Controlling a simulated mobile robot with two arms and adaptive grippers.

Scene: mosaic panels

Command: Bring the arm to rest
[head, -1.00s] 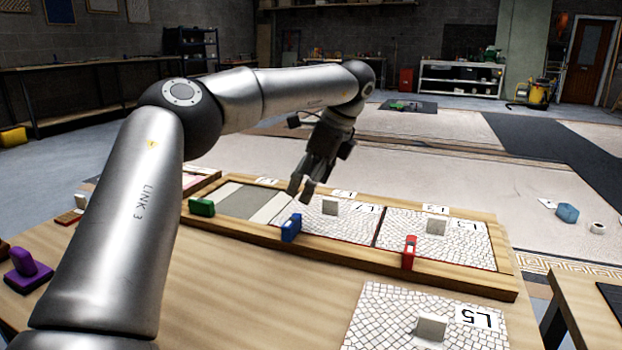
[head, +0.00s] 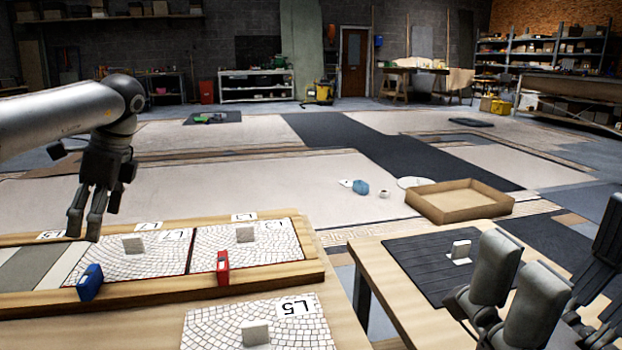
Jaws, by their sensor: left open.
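My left gripper (head: 85,228) is in the head view at the left. Its fingers point down, apart and empty, above the wooden frame (head: 262,277) on the table. A panel marked L7 (head: 157,265) and a panel marked L3 (head: 270,243) lie side by side in the frame, each with a pale block handle. A blue clamp (head: 90,282) and a red clamp (head: 223,268) sit on the frame's near rail. My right gripper (head: 482,320) is at the lower right, partly cut off, over the near part of the right table. Its opening is unclear.
A panel marked L5 (head: 290,335) lies on the table in front of the frame. A dark mat (head: 415,265) with a pale handle lies on the right table. A wooden tray (head: 425,207) and a blue object (head: 361,188) are on the floor beyond.

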